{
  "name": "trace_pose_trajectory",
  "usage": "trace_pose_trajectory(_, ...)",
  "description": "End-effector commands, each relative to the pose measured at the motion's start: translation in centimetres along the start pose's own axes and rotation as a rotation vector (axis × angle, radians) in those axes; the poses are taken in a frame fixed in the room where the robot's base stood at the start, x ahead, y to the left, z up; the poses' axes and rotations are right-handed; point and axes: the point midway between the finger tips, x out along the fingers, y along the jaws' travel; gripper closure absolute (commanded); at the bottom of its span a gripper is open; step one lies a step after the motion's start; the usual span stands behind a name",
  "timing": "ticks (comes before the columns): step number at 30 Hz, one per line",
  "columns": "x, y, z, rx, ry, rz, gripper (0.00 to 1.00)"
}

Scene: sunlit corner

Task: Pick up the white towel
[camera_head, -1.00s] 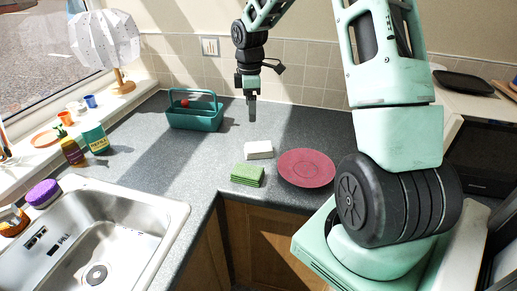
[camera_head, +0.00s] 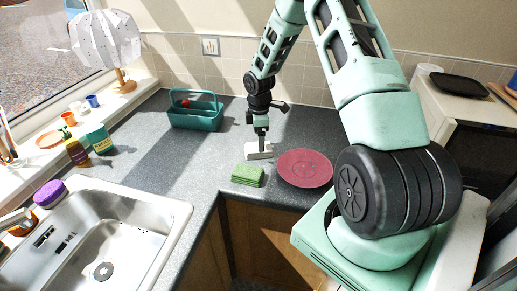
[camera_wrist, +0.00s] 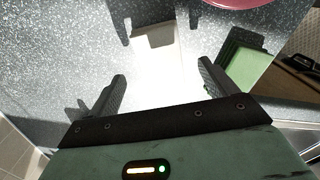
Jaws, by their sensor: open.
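The white towel (camera_head: 250,153) is a small folded block on the grey counter, between the green folded cloth and the teal caddy. My gripper (camera_head: 261,147) is low over it and hides part of it in the head view. In the wrist view the towel (camera_wrist: 160,68) shows bright and washed out between the two fingers, its far end in shadow. My gripper (camera_wrist: 163,84) is open, with one finger to each side of the towel. I cannot tell whether the fingers touch it.
The green folded cloth (camera_head: 247,176) lies just in front, near the counter edge. A pink plate (camera_head: 305,168) lies close on the right. The teal caddy (camera_head: 196,116) stands behind to the left. A steel sink (camera_head: 110,225) is at front left.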

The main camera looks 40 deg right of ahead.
Motion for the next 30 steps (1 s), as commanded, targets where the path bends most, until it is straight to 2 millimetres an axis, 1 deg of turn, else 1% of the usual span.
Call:
trace_pose_trajectory(2, 0.4, -0.1, -0.1, -0.001, 0.000, -0.003, 0.15)
trace_pose_trajectory(9, 3.5, -0.2, -0.3, -0.001, -0.001, -0.004, 0.15)
trace_pose_trajectory(12, 4.5, -0.1, -0.2, 0.001, -0.001, -0.002, 0.15)
trace_pose_trajectory(15, 4.9, -0.1, -0.2, 0.000, -0.001, -0.001, 0.15)
trace_pose_trajectory(21, 5.0, -0.1, -0.2, 0.000, 0.000, 0.000, 0.15)
trace_pose_trajectory(22, 5.0, -0.1, -0.2, 0.000, 0.000, 0.000, 0.21)
trace_pose_trajectory(23, 5.0, -0.1, -0.2, 0.000, 0.000, 0.000, 0.29)
trace_pose_trajectory(24, 5.0, -0.1, -0.2, 0.000, 0.000, 0.000, 0.41)
trace_pose_trajectory(26, 5.0, -0.1, -0.2, 0.000, 0.000, 0.000, 0.57)
trace_pose_trajectory(27, 5.0, -0.1, -0.2, 0.000, 0.000, 0.000, 0.64)
trace_pose_trajectory(29, 5.0, -0.1, -0.2, 0.000, 0.000, 0.000, 0.64)
trace_pose_trajectory(30, 5.0, -0.1, -0.2, 0.000, 0.000, 0.000, 0.68)
